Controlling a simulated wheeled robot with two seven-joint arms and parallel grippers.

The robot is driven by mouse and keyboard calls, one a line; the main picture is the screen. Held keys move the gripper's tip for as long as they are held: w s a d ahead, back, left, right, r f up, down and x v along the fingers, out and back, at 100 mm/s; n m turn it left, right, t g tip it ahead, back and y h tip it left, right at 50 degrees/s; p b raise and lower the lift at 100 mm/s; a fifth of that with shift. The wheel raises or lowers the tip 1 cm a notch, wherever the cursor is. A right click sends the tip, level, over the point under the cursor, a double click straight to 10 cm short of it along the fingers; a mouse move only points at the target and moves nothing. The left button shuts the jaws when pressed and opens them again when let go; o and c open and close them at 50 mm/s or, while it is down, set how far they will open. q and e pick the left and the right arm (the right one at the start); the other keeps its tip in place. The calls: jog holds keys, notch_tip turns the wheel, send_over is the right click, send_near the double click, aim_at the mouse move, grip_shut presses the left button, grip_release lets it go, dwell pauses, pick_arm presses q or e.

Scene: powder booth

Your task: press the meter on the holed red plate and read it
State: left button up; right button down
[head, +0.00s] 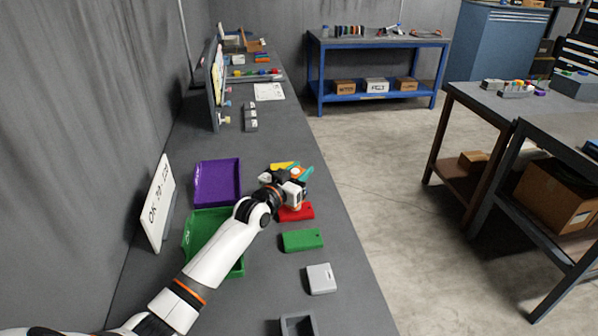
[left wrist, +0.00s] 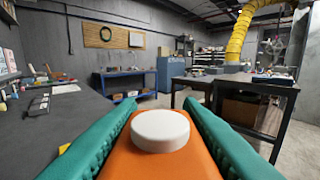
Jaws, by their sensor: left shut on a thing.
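My left gripper (head: 297,173) is shut on an orange meter with a round white cap. The left wrist view shows the meter (left wrist: 165,155) between the teal finger pads. The red plate (head: 297,213) lies flat on the grey bench, partly hidden by my left wrist; its hole is hard to make out. The meter is just beyond the red plate in the head view, and I see no contact between them. No reading shows. A green plate (head: 302,240) with a small hole and a light grey plate (head: 321,279) lie nearer. My right gripper is out of view.
A purple tray (head: 218,182) and a green tray (head: 206,258) stand left of the plates, the green one partly under my arm. A white sign (head: 158,203) stands at the left edge. A grey holder (head: 298,325) sits at the front. Something yellow (head: 281,166) shows beyond the gripper.

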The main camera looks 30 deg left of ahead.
pick_arm(q)
jog(key=shift+f+b, duration=0.3)
jog(key=shift+f, duration=0.1)
dwell(0.5)
jog(key=shift+f, duration=0.1)
dwell(0.8)
jog(key=shift+r+p, duration=2.8)
jog(key=shift+r, duration=0.35)
jog(key=shift+f, duration=0.1)
